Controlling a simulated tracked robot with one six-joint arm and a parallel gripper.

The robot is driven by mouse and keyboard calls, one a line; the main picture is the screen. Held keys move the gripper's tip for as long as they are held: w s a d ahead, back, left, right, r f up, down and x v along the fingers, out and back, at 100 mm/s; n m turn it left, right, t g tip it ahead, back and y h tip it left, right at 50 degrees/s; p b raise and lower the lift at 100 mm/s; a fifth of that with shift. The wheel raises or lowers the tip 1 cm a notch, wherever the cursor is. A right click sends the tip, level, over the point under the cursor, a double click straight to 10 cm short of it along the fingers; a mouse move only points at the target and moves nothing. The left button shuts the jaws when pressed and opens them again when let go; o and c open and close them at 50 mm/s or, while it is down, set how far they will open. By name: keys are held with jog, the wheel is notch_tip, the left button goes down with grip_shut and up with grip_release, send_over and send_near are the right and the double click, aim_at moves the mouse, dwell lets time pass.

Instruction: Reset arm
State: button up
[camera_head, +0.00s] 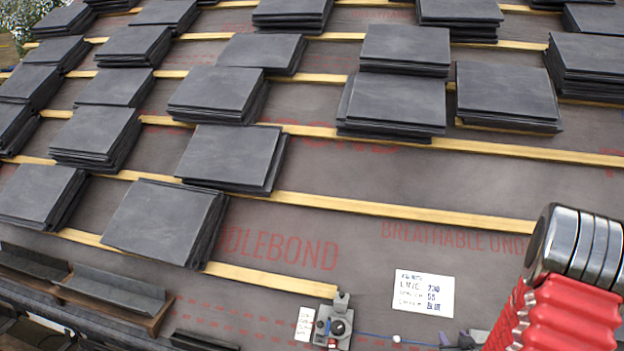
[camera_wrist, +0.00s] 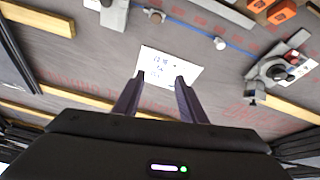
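My gripper (camera_wrist: 162,82) shows in the wrist view with its two dark fingers apart and nothing between them. It is over the roof underlay, with a white printed label (camera_wrist: 170,64) lying beyond the fingertips. The same white label (camera_head: 423,293) lies on the underlay to the left of that link.
Stacks of dark slate tiles (camera_head: 235,157) rest along wooden battens (camera_head: 400,208). A small grey device (camera_head: 333,322) sits at a batten's end beside a blue line (camera_head: 398,338). Orange items (camera_wrist: 281,12) lie at the wrist view's top right. Bare underlay (camera_head: 340,240) lies in the middle.

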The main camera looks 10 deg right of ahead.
jog(key=a+r+g, duration=0.1)
jog(key=a+r, duration=0.6)
jog(key=r, duration=0.3)
jog(key=a+r+g, duration=0.2)
jog(key=a+r, duration=0.4)
jog(key=r, duration=0.5)
jog(key=s+a+r+n+g+y, duration=0.1)
jog(key=s+a+r, duration=0.4)
jog(key=s+a, duration=0.3)
jog(key=s+a+r+y, duration=0.2)
jog(key=s+a+r, duration=0.4)
jog(key=s+a, duration=0.3)
jog(key=shift+s+a+n+g+y, duration=0.3)
jog(key=shift+s+n+g, duration=0.1)
